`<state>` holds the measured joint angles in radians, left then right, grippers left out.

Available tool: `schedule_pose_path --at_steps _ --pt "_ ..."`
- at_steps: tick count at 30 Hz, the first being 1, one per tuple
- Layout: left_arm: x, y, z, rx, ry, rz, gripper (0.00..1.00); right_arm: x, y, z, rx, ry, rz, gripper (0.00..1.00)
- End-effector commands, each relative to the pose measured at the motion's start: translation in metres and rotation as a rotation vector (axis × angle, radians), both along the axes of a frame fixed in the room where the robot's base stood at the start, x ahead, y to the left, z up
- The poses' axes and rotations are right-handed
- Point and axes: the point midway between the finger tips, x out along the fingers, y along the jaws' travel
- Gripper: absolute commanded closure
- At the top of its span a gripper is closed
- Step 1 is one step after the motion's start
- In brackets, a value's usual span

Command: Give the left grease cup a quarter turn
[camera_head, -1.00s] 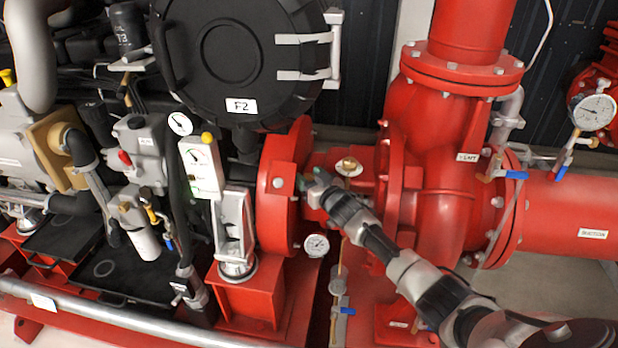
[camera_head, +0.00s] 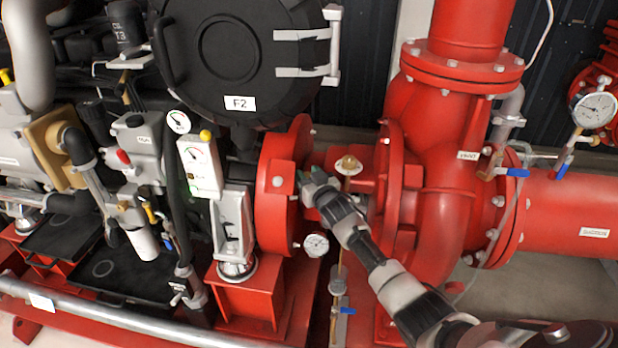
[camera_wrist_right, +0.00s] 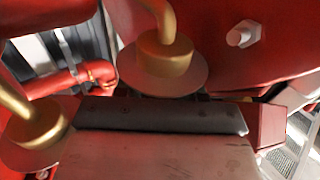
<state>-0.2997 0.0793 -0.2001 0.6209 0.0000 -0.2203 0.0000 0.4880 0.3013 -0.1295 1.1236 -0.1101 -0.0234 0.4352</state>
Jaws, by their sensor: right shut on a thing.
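Right gripper (camera_head: 309,179) is at the red housing between the engine flange and the pump, shut, and its tips hide what they hold. A brass grease cup (camera_head: 347,164) on a pale round disc stands just right of the gripper, clear of it. The left grease cup is hidden in the head view at the gripper's tips. In the right wrist view two brass fittings with curved stems, one at the upper middle (camera_wrist_right: 165,52) and one at the left edge (camera_wrist_right: 36,122), sit on round discs. I cannot tell which cup each is. My left gripper is not in view.
A red flange (camera_head: 280,190) stands close left of the gripper, and the red pump casing (camera_head: 430,180) stands to the right. A small gauge (camera_head: 316,245) and a thin pipe with a blue-handled valve (camera_head: 340,308) lie below, near my right arm.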

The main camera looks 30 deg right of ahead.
Motion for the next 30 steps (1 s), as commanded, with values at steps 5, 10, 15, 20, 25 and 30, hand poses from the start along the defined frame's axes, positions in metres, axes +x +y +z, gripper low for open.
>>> schedule_pose_path --at_steps 5,10,15,20,25,30 --pt "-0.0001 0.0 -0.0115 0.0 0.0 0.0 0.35 0.0014 0.0024 0.0022 0.009 -0.011 -0.086 0.84" --pt "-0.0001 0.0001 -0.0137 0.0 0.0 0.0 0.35 0.0002 -0.0001 0.0025 0.004 -0.004 -0.126 0.84" --pt "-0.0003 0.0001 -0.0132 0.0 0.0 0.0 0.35 -0.0001 -0.001 0.0029 0.001 -0.003 -0.13 0.84" --pt "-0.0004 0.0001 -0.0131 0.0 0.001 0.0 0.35 -0.0001 -0.0011 0.0027 0.001 -0.002 -0.13 0.57" --pt "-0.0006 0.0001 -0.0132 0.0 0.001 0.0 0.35 -0.0003 -0.0012 0.0016 0.001 0.0 -0.13 0.5" --pt "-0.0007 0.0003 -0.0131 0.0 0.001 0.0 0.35 -0.0013 -0.0012 0.0007 0.001 0.001 -0.13 0.5"
